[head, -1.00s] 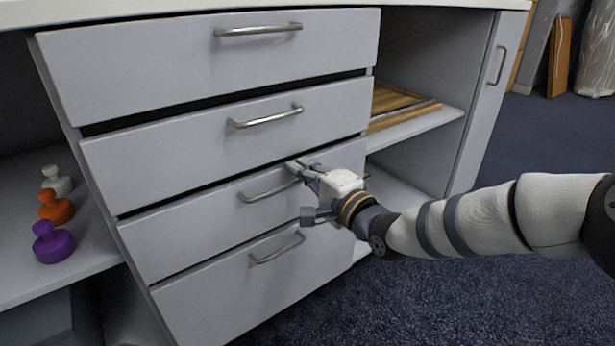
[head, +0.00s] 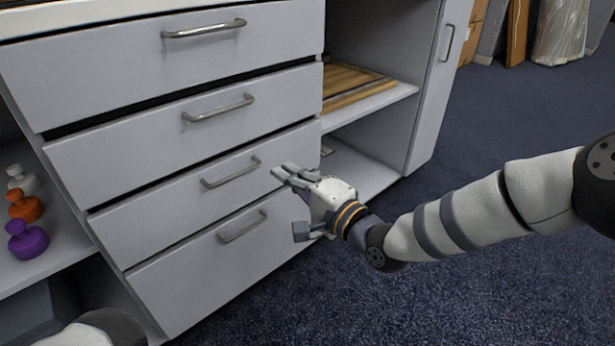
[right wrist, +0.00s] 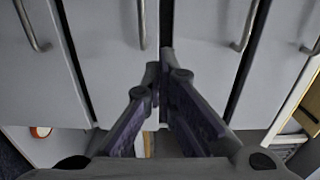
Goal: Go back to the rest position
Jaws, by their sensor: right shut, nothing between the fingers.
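My right gripper (head: 281,173) is shut and empty in front of the drawer cabinet, just right of the third drawer's handle (head: 231,173). It is apart from that handle in the head view. In the right wrist view, the two fingers of my right gripper (right wrist: 161,68) come together at their tips, with nothing between them, and drawer fronts with handles lie beyond. My left gripper is not in view.
The grey drawers (head: 140,110) fill the left and middle. An open shelf at left holds white (head: 22,179), orange (head: 25,206) and purple (head: 27,240) knobbed objects. A wooden board (head: 350,82) lies on the right shelf. Dark carpet (head: 480,290) is free at right.

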